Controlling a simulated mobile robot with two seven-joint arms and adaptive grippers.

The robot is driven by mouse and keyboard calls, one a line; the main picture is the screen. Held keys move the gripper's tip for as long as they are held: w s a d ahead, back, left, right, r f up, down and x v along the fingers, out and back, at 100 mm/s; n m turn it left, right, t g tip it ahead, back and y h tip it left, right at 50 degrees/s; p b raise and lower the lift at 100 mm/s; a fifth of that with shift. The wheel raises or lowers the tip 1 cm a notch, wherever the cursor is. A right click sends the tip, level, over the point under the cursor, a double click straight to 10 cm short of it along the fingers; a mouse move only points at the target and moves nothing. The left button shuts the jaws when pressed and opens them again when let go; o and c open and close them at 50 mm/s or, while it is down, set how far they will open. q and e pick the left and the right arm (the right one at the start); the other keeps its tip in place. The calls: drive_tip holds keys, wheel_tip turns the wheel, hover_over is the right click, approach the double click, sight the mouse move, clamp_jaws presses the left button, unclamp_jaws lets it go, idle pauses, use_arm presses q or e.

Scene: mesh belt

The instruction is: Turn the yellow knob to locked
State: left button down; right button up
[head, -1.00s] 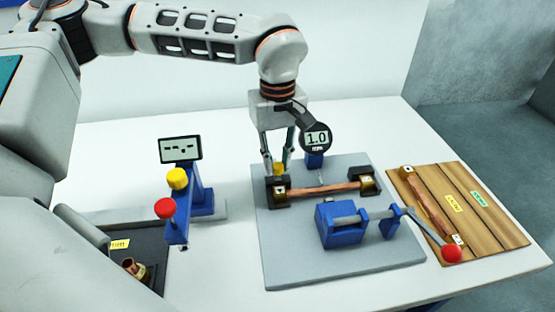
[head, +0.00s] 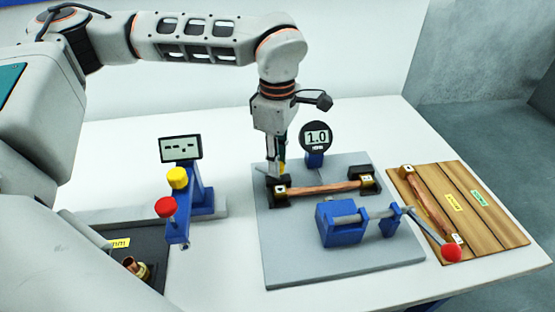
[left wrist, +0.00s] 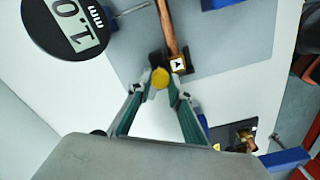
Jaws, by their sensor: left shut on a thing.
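The yellow knob (left wrist: 160,77) sits on the black block (head: 278,192) at the left end of a copper bar (head: 322,188). My left gripper (head: 276,172) reaches down from above and is shut on the knob; the left wrist view shows the knob between its fingertips (left wrist: 161,88). In the head view the fingers hide most of the knob. A small marker with a black arrow (left wrist: 178,65) lies beside the knob in the left wrist view. I cannot read any locked mark. My right gripper is not in view.
A round dial reading 1.0 (head: 317,138) stands just behind the bar. A blue clamp (head: 342,223) with a red-ended lever (head: 451,252) sits in front. A blue post (head: 201,190) with red and yellow balls stands left. A wooden board (head: 480,215) lies right.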

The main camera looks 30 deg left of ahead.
use_arm(q)
drive_tip(key=n, duration=0.6)
drive_tip(key=shift+b, duration=0.4)
drive_tip(key=n, duration=0.6)
drive_tip(key=shift+n+b, duration=0.4)
drive_tip(key=n, duration=0.6)
drive_tip(key=shift+d+b, duration=0.1)
drive_tip(key=shift+b, duration=0.25)
drive_tip(key=n, duration=0.6)
drive_tip(key=shift+n+b, duration=0.3)
drive_tip(key=shift+n, duration=0.1)
drive_tip(key=c, duration=1.8)
unclamp_jaws()
drive_tip(key=shift+c, duration=0.2)
